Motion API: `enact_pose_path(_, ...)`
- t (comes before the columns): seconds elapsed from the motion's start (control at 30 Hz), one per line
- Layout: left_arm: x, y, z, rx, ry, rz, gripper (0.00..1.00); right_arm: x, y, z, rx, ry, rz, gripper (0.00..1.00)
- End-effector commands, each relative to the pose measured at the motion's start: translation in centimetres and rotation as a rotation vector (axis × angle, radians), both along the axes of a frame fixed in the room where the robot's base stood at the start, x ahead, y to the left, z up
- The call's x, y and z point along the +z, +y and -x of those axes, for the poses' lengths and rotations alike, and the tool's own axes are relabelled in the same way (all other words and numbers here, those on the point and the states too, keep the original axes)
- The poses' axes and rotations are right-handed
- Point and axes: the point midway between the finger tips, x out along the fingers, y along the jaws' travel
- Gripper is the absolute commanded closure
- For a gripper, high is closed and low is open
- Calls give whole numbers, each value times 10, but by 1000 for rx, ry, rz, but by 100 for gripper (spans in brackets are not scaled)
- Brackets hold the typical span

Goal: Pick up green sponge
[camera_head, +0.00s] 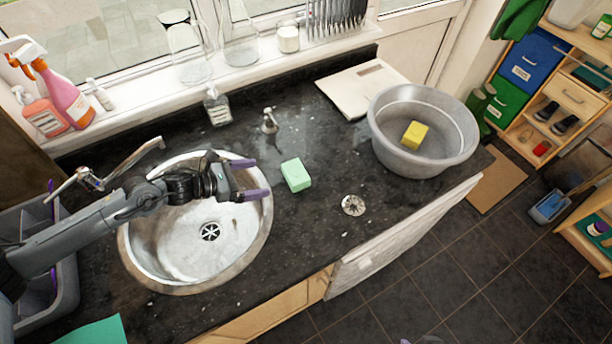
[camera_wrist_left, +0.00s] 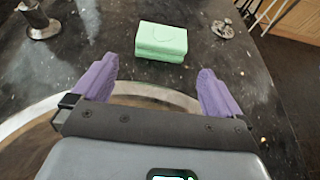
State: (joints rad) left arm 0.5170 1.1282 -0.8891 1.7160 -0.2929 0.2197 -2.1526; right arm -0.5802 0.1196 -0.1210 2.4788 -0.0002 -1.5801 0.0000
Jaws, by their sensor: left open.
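A light green sponge (camera_head: 296,175) lies on the dark granite counter, to the right of the round metal sink. My left gripper (camera_head: 254,179) is open and empty above the sink's right rim, a little to the left of the sponge. In the left wrist view the sponge (camera_wrist_left: 161,41) sits ahead of the two purple fingers (camera_wrist_left: 157,85), between their lines and apart from them. My right gripper is not in view.
A metal soap pump (camera_head: 269,122) stands behind the sponge, and a drain strainer (camera_head: 353,205) lies to its right. A grey basin (camera_head: 440,160) holds a yellow sponge (camera_head: 415,135). A white board (camera_head: 359,88) lies behind. A faucet (camera_head: 105,172) stands left of the sink (camera_head: 150,262).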

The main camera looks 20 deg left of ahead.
Motion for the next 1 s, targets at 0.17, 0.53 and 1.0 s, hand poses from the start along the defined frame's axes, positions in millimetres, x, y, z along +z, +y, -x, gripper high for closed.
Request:
enact_pose_path(0.17, -6, -19, -15, -6, -2, 3, 0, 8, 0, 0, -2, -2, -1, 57)
enact_pose_path(0.53, -18, -36, -30, -3, 0, 1, 0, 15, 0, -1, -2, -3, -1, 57)
enact_pose_path(1.0, -38, -69, -56, -4, -1, 2, 0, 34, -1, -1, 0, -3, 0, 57)
